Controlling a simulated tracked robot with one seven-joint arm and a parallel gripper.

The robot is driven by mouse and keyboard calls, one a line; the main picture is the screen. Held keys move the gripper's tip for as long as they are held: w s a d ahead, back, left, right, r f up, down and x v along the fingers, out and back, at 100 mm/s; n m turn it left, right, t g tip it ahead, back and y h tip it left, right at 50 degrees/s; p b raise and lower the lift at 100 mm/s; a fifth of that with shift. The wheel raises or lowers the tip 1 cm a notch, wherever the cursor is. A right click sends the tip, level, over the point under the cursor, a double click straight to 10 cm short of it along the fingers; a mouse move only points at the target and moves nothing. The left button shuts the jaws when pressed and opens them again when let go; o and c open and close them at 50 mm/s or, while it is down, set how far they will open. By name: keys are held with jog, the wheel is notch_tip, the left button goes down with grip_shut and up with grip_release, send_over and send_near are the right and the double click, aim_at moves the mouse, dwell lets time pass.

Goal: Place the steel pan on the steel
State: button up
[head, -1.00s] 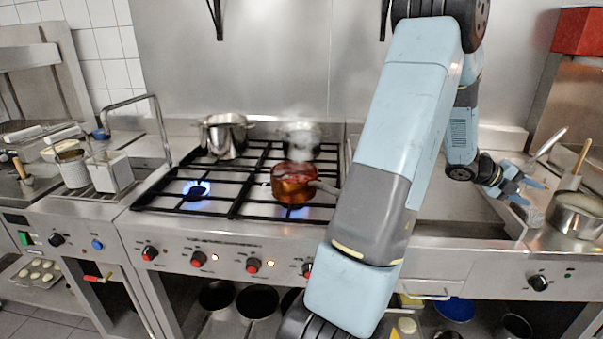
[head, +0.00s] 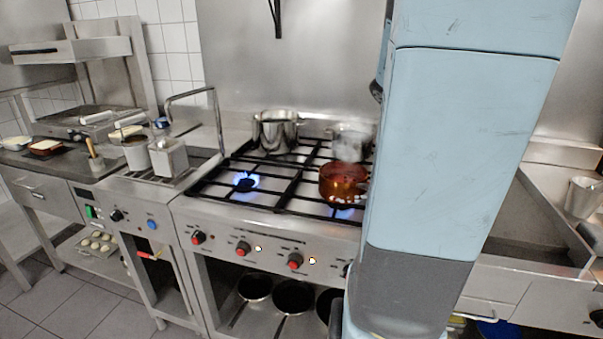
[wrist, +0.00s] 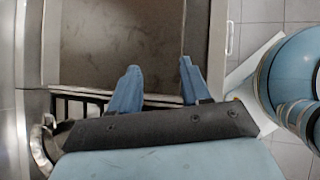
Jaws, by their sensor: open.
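A shiny steel pot (head: 275,131) stands on the back left of the hob in the head view. A second steel pot (head: 349,139), blurred by steam, stands to its right. I cannot tell which vessel is the steel pan. The rim of a steel vessel (wrist: 39,145) shows at the lower left of the wrist view, partly hidden. My gripper (wrist: 157,86) is open, with its two blue fingers apart and nothing between them. It is over a brownish, steel-edged flat surface (wrist: 120,42). In the head view my arm hides the gripper.
A copper pan (head: 342,182) with red contents sits over a lit front burner. Another blue flame (head: 246,181) burns on the bare front left burner. A steel vessel (head: 583,198) stands at the far right.

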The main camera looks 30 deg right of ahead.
jog(key=a+r+m+t+y, duration=0.1)
jog(key=a+m+t+y, duration=0.3)
jog(key=a, duration=1.4)
jog(key=a+r+m+t+y, duration=0.2)
jog(key=a+m, duration=0.4)
jog(key=a, duration=1.3)
jog(key=shift+w+a+m+t+y, duration=0.15)
jog(key=shift+m+t+y, duration=0.15)
jog(key=shift+t+y, duration=0.7)
